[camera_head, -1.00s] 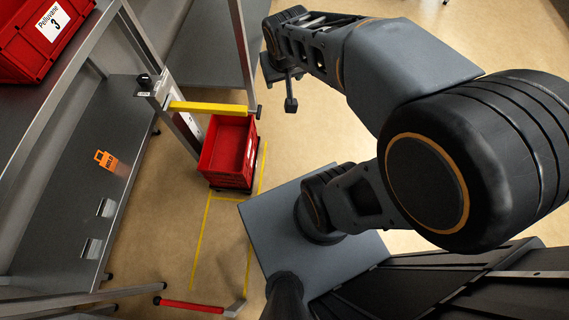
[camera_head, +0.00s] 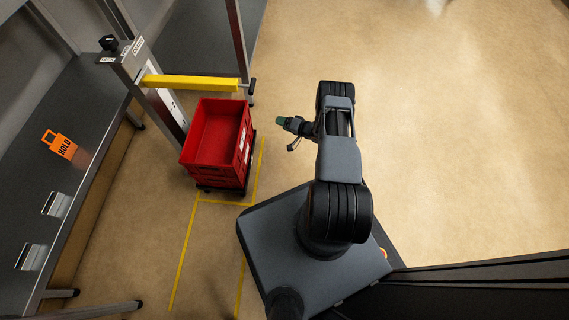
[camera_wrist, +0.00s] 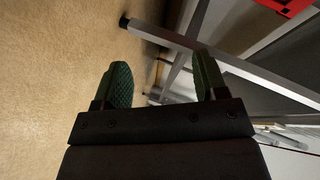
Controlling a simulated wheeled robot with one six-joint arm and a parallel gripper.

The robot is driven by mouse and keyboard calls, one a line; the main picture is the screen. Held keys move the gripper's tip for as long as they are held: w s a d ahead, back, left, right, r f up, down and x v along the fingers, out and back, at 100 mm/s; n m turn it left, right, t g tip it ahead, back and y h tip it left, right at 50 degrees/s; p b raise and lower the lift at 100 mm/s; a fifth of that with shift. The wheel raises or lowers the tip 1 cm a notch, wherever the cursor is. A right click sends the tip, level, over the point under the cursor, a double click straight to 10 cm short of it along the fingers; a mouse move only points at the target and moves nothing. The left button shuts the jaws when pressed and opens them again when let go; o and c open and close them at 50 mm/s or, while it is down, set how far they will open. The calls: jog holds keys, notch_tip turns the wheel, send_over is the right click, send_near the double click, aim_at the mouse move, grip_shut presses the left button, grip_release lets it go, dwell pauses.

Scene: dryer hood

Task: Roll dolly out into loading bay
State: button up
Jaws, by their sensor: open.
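The dolly (camera_head: 221,190) is a low dark base on wheels, mostly hidden under stacked red crates (camera_head: 216,140). It stands on the floor beside the grey post, by the end of the yellow-lined bay (camera_head: 218,202). A yellow bar (camera_head: 190,83) reaches across just behind the crates from the post. My gripper (camera_head: 284,121) is to the right of the crates, apart from them, above open floor. In the wrist view my gripper (camera_wrist: 163,82) has its two green pads spread with nothing between them.
A grey bench (camera_head: 95,115) at left holds an orange HOLD tag (camera_head: 60,145) and two small plates. A metal shelf leg (camera_wrist: 180,40) shows in the wrist view. The floor at right (camera_head: 460,150) is clear.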

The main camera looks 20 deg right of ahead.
jog(key=s+a+f+y, duration=0.1)
jog(key=s+f, duration=0.2)
jog(key=s+a+f+m+y+b, duration=0.1)
jog(key=s+a+f+y, duration=0.1)
jog(key=s+f, duration=0.1)
jog(key=s+a+f+m+y+b, duration=0.1)
jog(key=s+f, duration=0.3)
jog(key=shift+s+a+f, duration=0.1)
jog(key=shift+a+f, duration=0.1)
jog(key=shift+a, duration=0.2)
jog(key=shift+s+a+f+t+y, duration=0.1)
jog(key=shift+s+t+y, duration=0.2)
jog(key=shift+a, duration=0.1)
